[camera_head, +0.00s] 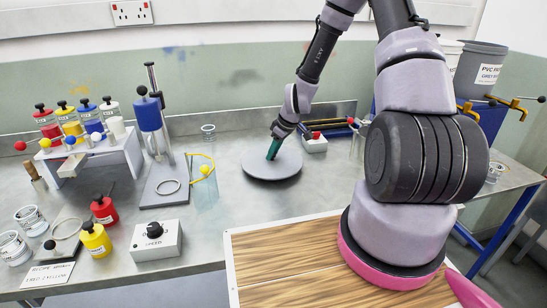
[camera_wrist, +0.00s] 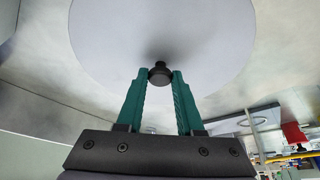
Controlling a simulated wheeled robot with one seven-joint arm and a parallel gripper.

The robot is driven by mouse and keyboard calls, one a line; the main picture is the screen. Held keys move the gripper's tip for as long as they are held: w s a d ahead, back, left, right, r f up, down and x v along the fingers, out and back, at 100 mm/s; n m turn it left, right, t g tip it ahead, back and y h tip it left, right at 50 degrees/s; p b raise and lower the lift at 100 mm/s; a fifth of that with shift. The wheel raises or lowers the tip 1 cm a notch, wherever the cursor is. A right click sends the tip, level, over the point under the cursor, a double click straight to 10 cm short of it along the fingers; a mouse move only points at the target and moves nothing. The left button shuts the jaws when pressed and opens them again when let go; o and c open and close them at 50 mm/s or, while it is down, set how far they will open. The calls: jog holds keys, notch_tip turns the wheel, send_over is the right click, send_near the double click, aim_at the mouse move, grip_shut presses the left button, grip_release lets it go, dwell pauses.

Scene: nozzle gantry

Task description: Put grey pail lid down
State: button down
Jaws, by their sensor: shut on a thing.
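The grey pail lid (camera_head: 257,162) is a flat round disc at the back middle of the metal bench in the head view. It looks level and at or very close to the bench top; I cannot tell whether it touches. In the wrist view the lid (camera_wrist: 160,50) fills the upper middle, with a dark round knob (camera_wrist: 159,74) at its near part. My gripper (camera_head: 272,155) points down onto the lid. Its green fingers (camera_wrist: 160,80) are shut on the knob, one on each side. The grey pail (camera_head: 478,72) stands at the far right, labelled PVC and GREY.
Bottles, cans and a speed box (camera_head: 155,240) fill the left. Bare bench lies in front of the lid.

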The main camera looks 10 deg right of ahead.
jog(key=shift+f, duration=1)
jog(key=shift+f, duration=0.1)
jog(key=c, duration=0.5)
grip_release()
jog(key=shift+c, duration=0.2)
jog(key=s+d+r+m+h, duration=0.1)
jog(key=s+d+r+m, duration=0.15)
jog(key=r, duration=0.95)
jog(key=s+d+r+m, duration=0.15)
jog(key=s+r, duration=0.25)
jog(key=r, duration=0.7)
jog(key=s+d+r+m+t, duration=0.1)
jog(key=s+r+m+t, duration=0.3)
jog(key=s+r+m, duration=0.5)
jog(key=s+a+v, duration=0.1)
jog(key=a+v, duration=0.1)
jog(key=v, duration=1.3)
jog(key=shift+s+f, duration=0.2)
jog(key=shift+f, duration=0.15)
